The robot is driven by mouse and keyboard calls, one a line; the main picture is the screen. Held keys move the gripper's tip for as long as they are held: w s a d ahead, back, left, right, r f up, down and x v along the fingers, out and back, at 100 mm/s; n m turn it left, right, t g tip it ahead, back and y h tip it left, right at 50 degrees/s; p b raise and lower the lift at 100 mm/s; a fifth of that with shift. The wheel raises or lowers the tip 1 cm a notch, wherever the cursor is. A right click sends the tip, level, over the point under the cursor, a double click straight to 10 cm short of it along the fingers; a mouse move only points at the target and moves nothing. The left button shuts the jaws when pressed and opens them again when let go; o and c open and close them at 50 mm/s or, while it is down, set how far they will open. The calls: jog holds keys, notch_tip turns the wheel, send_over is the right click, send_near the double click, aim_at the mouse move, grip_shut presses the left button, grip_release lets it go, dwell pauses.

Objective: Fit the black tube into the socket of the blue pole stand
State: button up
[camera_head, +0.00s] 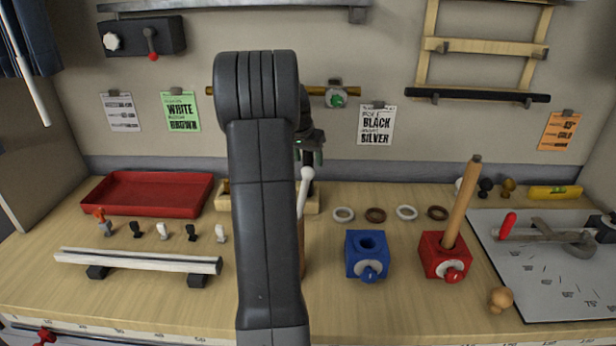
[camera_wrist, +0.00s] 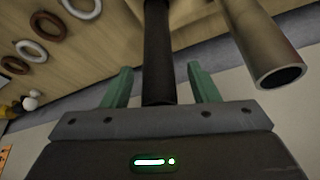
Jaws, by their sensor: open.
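The black tube (camera_wrist: 158,45) stands between the two green fingers of my gripper (camera_wrist: 160,72) in the wrist view. The fingers are open, with a gap on each side of the tube. In the head view my gripper (camera_head: 311,152) is partly hidden behind my arm, above the wooden rack (camera_head: 222,203) at the back of the table. The tube is mostly hidden there. The blue pole stand (camera_head: 353,262) is on the table right of my arm, its round top socket empty and a blue knob on its front.
A second, brownish tube (camera_wrist: 262,45) is close beside my gripper. A white-topped rod (camera_head: 306,175) shows beside my arm. The red stand (camera_head: 433,262) holds a tilted wooden pole (camera_head: 461,205). Several rings (camera_head: 375,215) lie behind the blue stand. A red tray (camera_head: 150,208) is at left.

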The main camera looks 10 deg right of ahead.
jog(key=shift+x, duration=0.75)
grip_shut()
